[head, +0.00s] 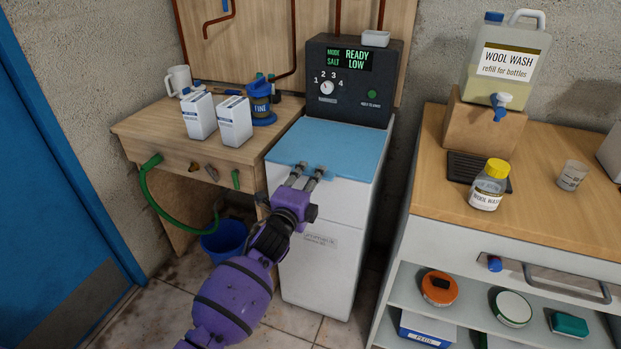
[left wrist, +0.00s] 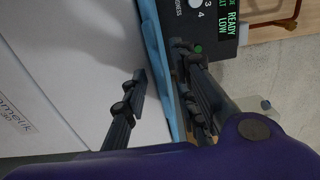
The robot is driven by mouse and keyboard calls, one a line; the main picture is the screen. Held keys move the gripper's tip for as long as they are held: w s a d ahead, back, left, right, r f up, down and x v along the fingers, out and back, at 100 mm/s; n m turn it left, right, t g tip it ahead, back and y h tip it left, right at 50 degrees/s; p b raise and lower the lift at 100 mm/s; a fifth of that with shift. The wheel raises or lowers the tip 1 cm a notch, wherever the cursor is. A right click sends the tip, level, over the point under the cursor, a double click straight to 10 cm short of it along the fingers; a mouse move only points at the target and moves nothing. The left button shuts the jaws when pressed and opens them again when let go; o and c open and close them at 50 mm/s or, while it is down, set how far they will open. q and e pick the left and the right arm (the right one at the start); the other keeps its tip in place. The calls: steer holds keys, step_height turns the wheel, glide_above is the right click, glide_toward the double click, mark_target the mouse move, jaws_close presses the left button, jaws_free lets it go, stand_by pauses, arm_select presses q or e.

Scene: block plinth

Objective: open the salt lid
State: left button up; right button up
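The salt lid (head: 330,148) is the flat light-blue top of the white softener cabinet (head: 325,255). It lies flat and looks closed. My left gripper (head: 309,170) is at the lid's front edge, with its two fingers apart. In the left wrist view the blue lid edge (left wrist: 152,35) runs between the fingers of the left gripper (left wrist: 161,62). One finger is on the white front side, the other on the lid's top side. A gap shows between the front finger and the edge; contact of the other finger is unclear. My right gripper is not in view.
A black control panel (head: 350,82) reading "READY" and "LOW" stands behind the lid. Two white cartons (head: 218,118) and a blue-based jar (head: 260,103) stand on the wooden bench at left. A counter (head: 560,225) with a yellow-capped bottle (head: 489,186) is at right.

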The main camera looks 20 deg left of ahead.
arm_select(q)
steer(key=shift+w, duration=0.2)
steer(key=shift+c, duration=0.6)
jaws_close()
